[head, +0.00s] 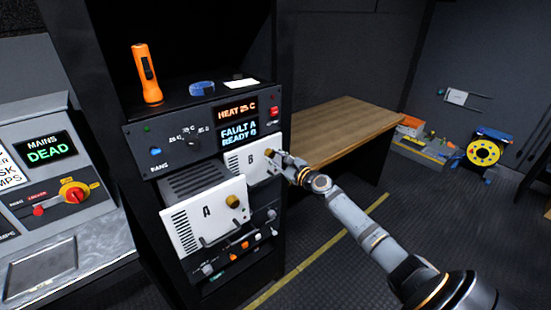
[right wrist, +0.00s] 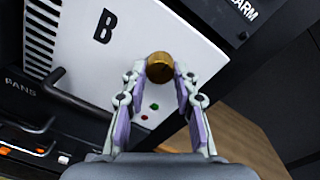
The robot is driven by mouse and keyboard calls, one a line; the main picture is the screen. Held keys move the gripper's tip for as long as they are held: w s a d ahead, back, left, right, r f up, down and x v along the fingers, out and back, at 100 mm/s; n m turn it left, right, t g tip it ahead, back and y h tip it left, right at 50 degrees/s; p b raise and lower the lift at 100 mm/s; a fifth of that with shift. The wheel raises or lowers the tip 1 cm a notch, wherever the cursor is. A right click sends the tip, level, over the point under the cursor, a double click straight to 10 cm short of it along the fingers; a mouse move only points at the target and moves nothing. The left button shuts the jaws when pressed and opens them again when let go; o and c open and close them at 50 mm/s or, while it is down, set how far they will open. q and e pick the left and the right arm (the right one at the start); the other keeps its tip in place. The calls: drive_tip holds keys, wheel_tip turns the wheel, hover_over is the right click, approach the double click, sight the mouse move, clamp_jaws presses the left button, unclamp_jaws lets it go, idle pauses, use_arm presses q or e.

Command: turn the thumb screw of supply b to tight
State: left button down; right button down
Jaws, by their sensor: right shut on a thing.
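Supply B (head: 242,161) is a white-fronted module in the rack, and its lettered face also shows in the right wrist view (right wrist: 150,35). Its brass thumb screw (right wrist: 159,68) sits near the edge of that face. My right gripper (head: 275,155) reaches in from the right and is shut on the thumb screw, with one fingertip on each side of it in the right wrist view (right wrist: 159,75). In the head view the fingers partly cover the screw. My left gripper is not in view.
Supply A (head: 195,220), with its own brass screw (head: 232,201) and a handle, sticks out of the rack lower left. Above, a panel display (head: 238,132) reads "FAULT A READY B". An orange flashlight (head: 146,75) stands on top. A wooden table (head: 335,125) is right of the rack.

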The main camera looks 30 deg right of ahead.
drive_tip(key=c, duration=1)
unclamp_jaws()
drive_tip(key=shift+r, duration=0.1)
wheel_tip(320, 180, up, 10)
drive_tip(key=shift+f, duration=0.15)
